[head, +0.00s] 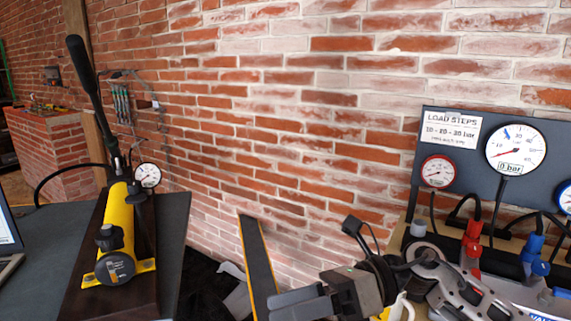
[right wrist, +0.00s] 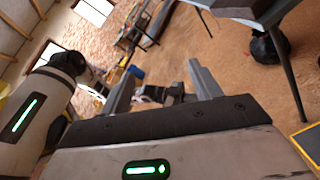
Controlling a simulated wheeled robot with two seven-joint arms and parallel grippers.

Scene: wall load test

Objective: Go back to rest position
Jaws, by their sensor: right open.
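My right gripper (head: 275,302) is at the lower middle of the head view, its fingers pointing left. It is in front of the brick wall, beside the valve panel, with nothing seen between its fingers. In the right wrist view its two fingers (right wrist: 163,88) stand well apart, with only the room behind them. My left gripper cannot be made out in either view. A yellow hand pump (head: 117,230) with a black lever stands on a dark board on the table at the left.
A dark gauge panel (head: 465,183) with red and blue valves (head: 472,240) stands close right of the right gripper. A dark yellow-edged strip (head: 257,268) stands just behind the gripper. A laptop (head: 8,238) is at the far left. The right wrist view shows open brown floor (right wrist: 235,60).

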